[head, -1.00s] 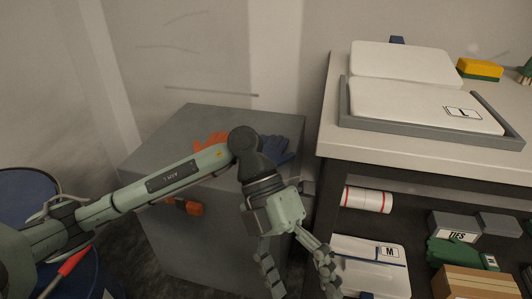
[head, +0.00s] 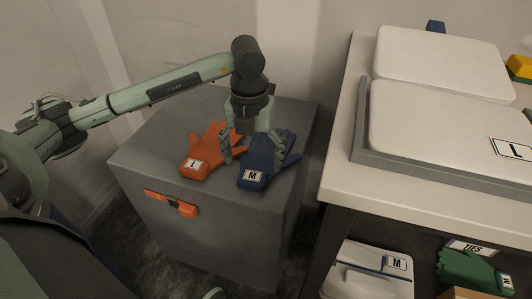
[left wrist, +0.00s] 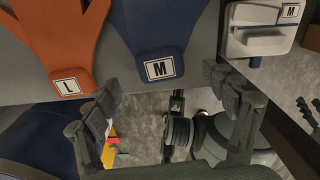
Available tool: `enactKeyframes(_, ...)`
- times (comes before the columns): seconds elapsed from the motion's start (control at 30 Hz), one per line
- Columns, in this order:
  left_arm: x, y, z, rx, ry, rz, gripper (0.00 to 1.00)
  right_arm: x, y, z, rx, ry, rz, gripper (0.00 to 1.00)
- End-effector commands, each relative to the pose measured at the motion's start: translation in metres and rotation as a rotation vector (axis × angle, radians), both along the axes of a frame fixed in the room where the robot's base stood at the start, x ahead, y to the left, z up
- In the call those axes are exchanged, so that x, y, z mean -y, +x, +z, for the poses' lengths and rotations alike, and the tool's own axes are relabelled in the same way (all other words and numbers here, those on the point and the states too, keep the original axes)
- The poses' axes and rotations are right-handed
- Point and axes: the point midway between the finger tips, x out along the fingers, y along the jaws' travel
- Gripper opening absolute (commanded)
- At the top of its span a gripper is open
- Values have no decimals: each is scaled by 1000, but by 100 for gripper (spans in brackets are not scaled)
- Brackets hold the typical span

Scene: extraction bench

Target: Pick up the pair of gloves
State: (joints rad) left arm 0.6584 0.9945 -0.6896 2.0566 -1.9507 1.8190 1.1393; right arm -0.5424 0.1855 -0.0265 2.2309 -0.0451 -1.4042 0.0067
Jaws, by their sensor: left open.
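A blue pair of gloves (head: 257,165) labelled M lies on the top of the grey cabinet. An orange pair of gloves (head: 203,152) labelled L lies just left of it. My left gripper (head: 253,150) is open and points down over the blue gloves, its fingers seen toward either side of them and hiding part of them. I cannot tell whether it touches them. In the left wrist view the blue gloves (left wrist: 160,35) are beyond the open fingertips, and the orange gloves (left wrist: 62,45) are to the left.
The grey cabinet (head: 150,150) has an orange latch (head: 171,203) on its front. A bench (head: 345,170) to the right bears a grey tray (head: 430,178) with white packs. Green gloves (head: 470,268) and a white box (head: 365,280) sit on the shelf below it.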

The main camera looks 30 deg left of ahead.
Motion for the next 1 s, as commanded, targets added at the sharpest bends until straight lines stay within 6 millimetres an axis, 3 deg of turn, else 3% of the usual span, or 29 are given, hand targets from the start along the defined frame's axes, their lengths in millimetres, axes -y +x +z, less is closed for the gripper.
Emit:
enactKeyframes(0.27, 0, -3, -40, -5, -1, -1, 84, 0, 1, -2, 0, 2, 1, 40)
enactKeyframes(0.57, 0, -2, -46, -1, -1, -2, 84, 0, 1, -2, 1, 2, 1, 40)
enactKeyframes(1.0, 0, -2, -46, -1, -1, -2, 31, 0, 1, -2, 1, 2, 2, 40)
